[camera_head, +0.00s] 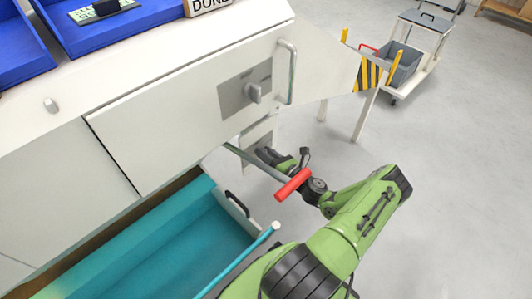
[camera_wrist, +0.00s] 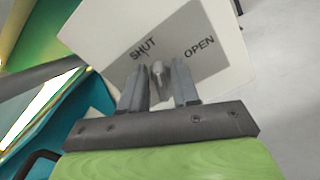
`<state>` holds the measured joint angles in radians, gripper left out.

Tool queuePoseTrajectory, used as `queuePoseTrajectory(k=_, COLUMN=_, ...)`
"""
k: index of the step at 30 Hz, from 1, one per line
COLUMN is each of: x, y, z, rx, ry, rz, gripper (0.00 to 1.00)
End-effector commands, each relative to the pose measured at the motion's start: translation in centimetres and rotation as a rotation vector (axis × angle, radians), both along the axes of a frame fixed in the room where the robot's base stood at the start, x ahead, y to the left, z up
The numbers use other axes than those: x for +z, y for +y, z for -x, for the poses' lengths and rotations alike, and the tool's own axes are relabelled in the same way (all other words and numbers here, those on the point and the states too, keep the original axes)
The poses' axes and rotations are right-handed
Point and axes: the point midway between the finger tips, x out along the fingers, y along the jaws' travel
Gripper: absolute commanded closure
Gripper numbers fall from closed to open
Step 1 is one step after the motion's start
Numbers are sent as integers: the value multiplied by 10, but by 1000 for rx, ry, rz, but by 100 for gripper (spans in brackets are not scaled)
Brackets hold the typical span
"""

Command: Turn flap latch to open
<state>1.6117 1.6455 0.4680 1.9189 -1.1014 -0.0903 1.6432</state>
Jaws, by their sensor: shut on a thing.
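The flap latch (camera_wrist: 158,72) is a small grey knob on a grey plate (camera_wrist: 205,62) marked SHUT at left and OPEN at right. In the wrist view my gripper (camera_wrist: 159,84) has one finger on each side of the knob and is shut on it. The knob stands between the two words; its exact turn is hard to tell. In the head view my gripper (camera_head: 263,155) reaches a small white panel (camera_head: 258,132) below the cabinet's end, and its fingers and the latch are mostly hidden there.
Another knob (camera_head: 254,93) sits on the cabinet front beside an upright handle (camera_head: 288,72). A red-ended bar (camera_head: 293,185) passes close by my wrist. A teal open drawer (camera_head: 165,250) lies below left. A cart (camera_head: 402,65) stands at the back right; the right-hand floor is clear.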

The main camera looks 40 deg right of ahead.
Motion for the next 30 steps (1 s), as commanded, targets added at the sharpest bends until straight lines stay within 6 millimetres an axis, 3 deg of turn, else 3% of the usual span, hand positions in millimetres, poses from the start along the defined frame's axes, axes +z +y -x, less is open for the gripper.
queuePoseTrajectory(k=30, x=-9, y=-6, z=1, rx=-2, ry=28, rz=-925, gripper=100)
